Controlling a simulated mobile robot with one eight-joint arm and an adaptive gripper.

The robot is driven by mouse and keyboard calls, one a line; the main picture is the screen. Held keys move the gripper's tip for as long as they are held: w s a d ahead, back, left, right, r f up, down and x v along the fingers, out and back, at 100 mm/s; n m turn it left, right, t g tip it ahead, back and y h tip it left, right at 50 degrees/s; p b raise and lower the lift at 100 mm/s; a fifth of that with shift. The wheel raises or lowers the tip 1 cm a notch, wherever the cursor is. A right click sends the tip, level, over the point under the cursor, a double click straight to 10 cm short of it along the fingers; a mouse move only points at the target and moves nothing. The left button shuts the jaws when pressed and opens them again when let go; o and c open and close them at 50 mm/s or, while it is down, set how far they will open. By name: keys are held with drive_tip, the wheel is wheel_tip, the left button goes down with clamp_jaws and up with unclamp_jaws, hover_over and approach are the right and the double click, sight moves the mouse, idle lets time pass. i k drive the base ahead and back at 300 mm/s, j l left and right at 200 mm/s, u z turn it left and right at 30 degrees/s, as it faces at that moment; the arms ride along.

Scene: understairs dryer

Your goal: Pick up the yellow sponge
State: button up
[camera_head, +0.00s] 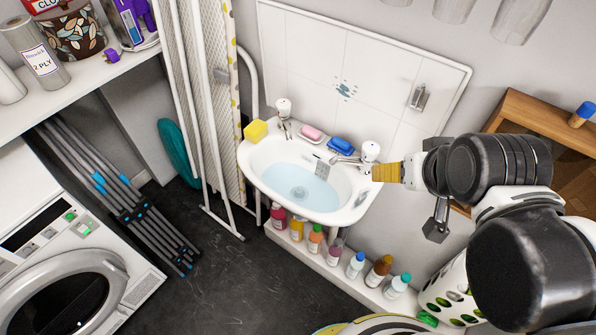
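The yellow sponge (256,131) is a small block lying on the back left corner of the white sink (252,160). My arm comes in from the right. The end of it, with my gripper (437,222), is right of the sink, well apart from the sponge. The fingers are small and seen from an angle that does not show whether they are open or shut. A tan ridged piece (388,172) shows at the sink's right corner against the arm's end; I cannot tell whether it touches the arm.
Water fills the basin. Several bottles (356,265) line a ledge below. A folded ironing board (216,90) stands left; a washing machine (130,285) is lower left.

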sight(256, 130)
drive_tip(key=i+j+u, duration=0.2)
drive_tip(key=j, duration=0.3)
drive_tip(key=i+j+u, duration=0.15)
drive_tip(key=i+j, duration=0.2)
drive_tip(key=j, duration=0.15)
drive_tip(key=i+j+u, duration=0.2)
drive_tip(key=j, duration=0.25)
drive_tip(key=i, duration=0.1)
